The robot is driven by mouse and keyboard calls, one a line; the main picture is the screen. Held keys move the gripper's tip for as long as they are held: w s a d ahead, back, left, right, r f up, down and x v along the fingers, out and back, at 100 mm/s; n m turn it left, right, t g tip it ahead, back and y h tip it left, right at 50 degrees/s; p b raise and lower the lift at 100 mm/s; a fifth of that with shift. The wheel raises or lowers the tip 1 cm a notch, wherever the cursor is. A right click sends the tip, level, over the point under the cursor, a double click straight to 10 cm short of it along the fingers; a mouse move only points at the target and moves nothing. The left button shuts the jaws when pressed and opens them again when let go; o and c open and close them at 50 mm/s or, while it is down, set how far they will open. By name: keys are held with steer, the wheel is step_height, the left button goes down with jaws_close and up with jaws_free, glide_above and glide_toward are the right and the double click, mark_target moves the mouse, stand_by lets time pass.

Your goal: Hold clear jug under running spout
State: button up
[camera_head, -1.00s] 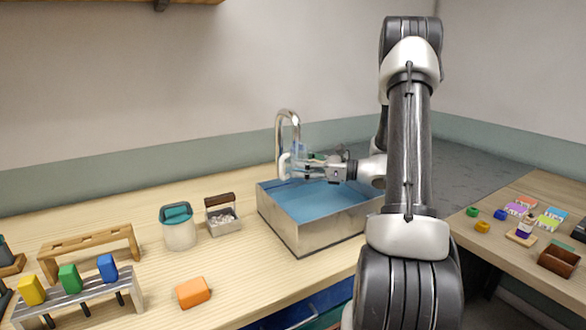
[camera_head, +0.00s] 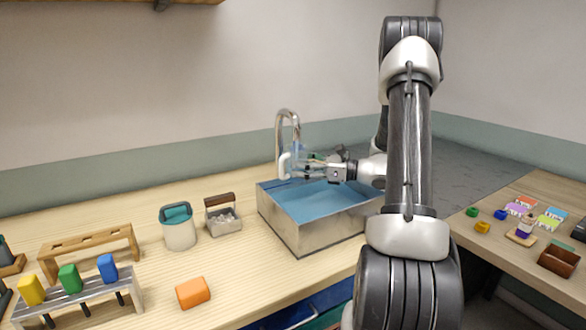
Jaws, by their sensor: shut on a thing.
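The metal spout (camera_head: 288,116) arches over the back left of the sink (camera_head: 305,232), which has a blue inside. The clear jug (camera_head: 299,156) is under the spout's mouth, above the sink, and looks roughly upright; its white handle (camera_head: 285,166) shows on its left side. My gripper (camera_head: 312,170) reaches in from the right and is shut on the jug. The jug is small and see-through here, so its fill level and the water stream are hard to make out.
A teal-lidded canister (camera_head: 178,226) and a metal caddy with a wooden handle (camera_head: 222,214) stand left of the sink. An orange block (camera_head: 193,292) lies in front. Small items lie on the right table (camera_head: 480,258).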

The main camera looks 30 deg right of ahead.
stand_by(0.4)
steer(key=s, duration=1.4)
steer(key=shift+d, duration=0.25)
